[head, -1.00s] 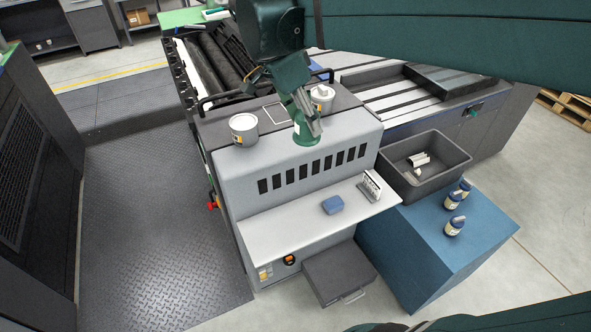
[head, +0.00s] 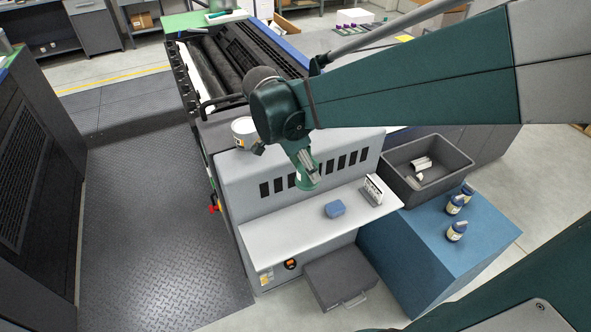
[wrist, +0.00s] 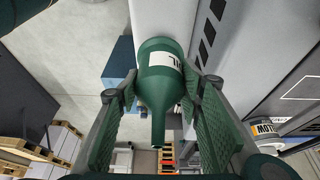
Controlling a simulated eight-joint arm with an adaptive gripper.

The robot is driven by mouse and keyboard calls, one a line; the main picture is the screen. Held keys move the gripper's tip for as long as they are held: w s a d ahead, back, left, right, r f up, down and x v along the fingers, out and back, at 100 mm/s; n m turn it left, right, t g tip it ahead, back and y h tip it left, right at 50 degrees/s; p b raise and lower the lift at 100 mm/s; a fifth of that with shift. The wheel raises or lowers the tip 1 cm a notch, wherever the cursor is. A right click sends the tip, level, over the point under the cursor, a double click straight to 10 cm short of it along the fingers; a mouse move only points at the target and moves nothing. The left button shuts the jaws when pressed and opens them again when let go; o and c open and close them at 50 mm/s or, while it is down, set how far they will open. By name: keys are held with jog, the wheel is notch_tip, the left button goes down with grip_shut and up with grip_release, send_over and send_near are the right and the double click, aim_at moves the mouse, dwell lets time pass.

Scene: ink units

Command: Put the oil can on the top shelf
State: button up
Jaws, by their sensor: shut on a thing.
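The oil can is dark green with a white label and a narrow spout. In the wrist view the oil can (wrist: 155,85) sits between the two finger pads of my gripper (wrist: 160,95), its spout toward the camera. In the head view my gripper (head: 306,166) points down and holds the oil can (head: 307,183) in front of the slotted panel, over the back of the pale lower shelf (head: 285,232). I cannot tell whether its base touches the shelf. The machine's upper deck (head: 218,130) is mostly hidden behind my arm.
An ink tin (head: 243,131) stands on the upper deck. A blue sponge-like block (head: 334,209) and a white upright rack (head: 373,188) are on the lower shelf. A dark bin (head: 440,184) and several small bottles (head: 456,231) stand on the blue cabinet (head: 430,250). The lower shelf's left part is clear.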

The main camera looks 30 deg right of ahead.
send_over(306, 224)
notch_tip(306, 224, down, 12)
dwell(0.3)
jog(key=shift+a, duration=0.1)
jog(key=shift+f+b, duration=0.75)
jog(key=shift+f, duration=2.1)
jog(key=shift+f+b, duration=0.55)
jog(key=shift+f, duration=1.5)
jog(key=shift+f, duration=0.15)
jog(key=o, duration=1.1)
